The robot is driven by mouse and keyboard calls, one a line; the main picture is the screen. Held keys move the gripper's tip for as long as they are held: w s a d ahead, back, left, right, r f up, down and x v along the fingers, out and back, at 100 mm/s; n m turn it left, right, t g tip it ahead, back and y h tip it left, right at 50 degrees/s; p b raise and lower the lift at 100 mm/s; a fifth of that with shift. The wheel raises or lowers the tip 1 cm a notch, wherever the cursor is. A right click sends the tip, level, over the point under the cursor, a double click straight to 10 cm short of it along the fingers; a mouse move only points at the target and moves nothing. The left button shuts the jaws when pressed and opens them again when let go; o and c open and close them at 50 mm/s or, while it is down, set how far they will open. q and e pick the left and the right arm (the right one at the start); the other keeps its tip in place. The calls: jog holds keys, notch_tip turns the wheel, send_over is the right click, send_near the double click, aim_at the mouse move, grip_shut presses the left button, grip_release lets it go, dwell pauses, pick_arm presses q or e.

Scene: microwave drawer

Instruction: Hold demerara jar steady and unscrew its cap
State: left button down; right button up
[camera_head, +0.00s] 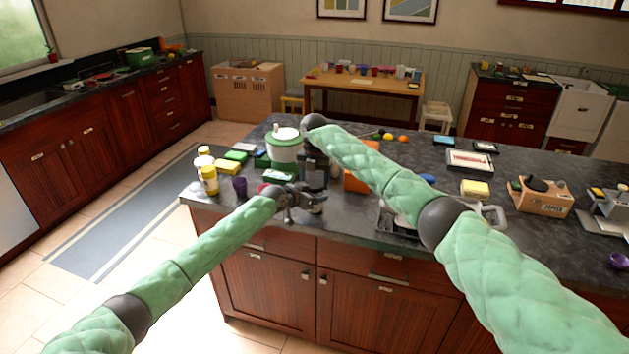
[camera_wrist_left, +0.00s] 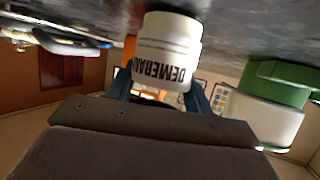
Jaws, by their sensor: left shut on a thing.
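The demerara jar (camera_wrist_left: 168,50) is a white cylinder with dark DEMERARA lettering, upside down in the left wrist view. My left gripper (camera_wrist_left: 158,92) is shut on it, with a dark blue finger on each side. In the head view my left gripper (camera_head: 298,196) comes to the jar from the left at the counter's front edge, and the jar is mostly covered. My right gripper (camera_head: 316,170) points down above the jar. Its fingertips are too small and dark to tell whether they are open or touch the cap. The cap is not clearly visible.
A green and white pot (camera_head: 285,146) stands behind the grippers. Yellow-capped bottles (camera_head: 209,180), a purple cup (camera_head: 239,187) and sponges are to the left. An orange box (camera_head: 358,181) is close on the right.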

jog(key=shift+n, duration=1.6)
jog(key=o, duration=0.9)
jog(key=shift+o, duration=0.9)
jog(key=shift+r, duration=0.1)
pick_arm(q)
jog(key=shift+d, duration=0.1)
pick_arm(e)
notch_tip(320, 180, up, 4)
jog(key=shift+a+f, duration=0.1)
jog(key=shift+f, duration=0.15)
jog(key=shift+r, duration=0.5)
